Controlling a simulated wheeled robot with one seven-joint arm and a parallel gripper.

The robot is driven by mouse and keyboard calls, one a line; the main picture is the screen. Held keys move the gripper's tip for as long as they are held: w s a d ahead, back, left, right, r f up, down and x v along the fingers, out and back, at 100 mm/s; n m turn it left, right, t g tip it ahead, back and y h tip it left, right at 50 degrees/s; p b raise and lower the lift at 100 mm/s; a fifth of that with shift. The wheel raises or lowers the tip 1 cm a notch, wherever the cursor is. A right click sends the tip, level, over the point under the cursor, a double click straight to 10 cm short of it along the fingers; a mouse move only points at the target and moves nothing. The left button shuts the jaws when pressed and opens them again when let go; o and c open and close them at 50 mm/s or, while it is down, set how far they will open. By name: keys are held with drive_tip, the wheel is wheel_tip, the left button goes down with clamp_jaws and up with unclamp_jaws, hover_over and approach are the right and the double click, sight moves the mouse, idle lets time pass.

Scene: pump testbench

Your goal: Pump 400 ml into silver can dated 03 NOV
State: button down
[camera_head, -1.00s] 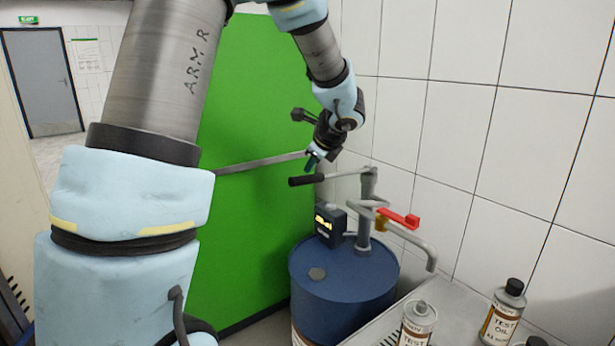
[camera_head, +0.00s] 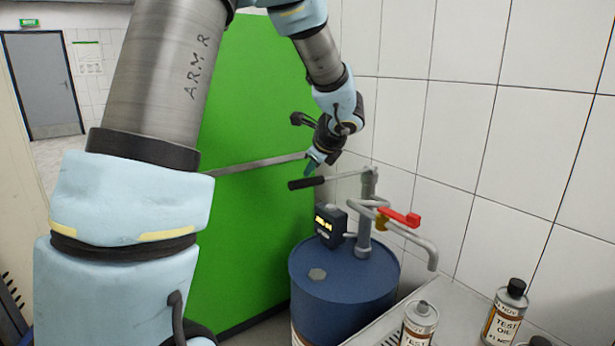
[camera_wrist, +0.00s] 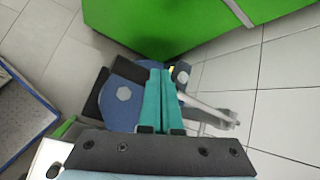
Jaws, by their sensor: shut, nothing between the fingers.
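My gripper (camera_head: 313,163) is shut and empty, just above the black grip of the pump handle (camera_head: 306,183) in the head view. In the wrist view its teal fingers (camera_wrist: 159,95) lie together over the blue drum. The blue drum (camera_head: 320,300) carries the pump, a small meter (camera_head: 331,225) with a lit yellow display too small to read, a red valve lever (camera_head: 400,217) and a grey spout (camera_head: 425,250). A silver can (camera_head: 420,318) stands at the bottom near the drum.
A green panel (camera_head: 240,120) stands behind my arm and the drum. A white tiled wall (camera_head: 520,120) closes off the right. A pale bench (camera_head: 460,295) holds the cans, with a further black cap (camera_head: 538,341) at the bottom edge.

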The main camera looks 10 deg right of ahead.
wheel_tip(320, 180, down, 8)
drive_tip(key=b, duration=0.7)
drive_tip(key=shift+s+a+b, duration=0.2)
drive_tip(key=shift+a+b, duration=0.15)
drive_tip(key=shift+a, duration=0.05)
idle(6.1)
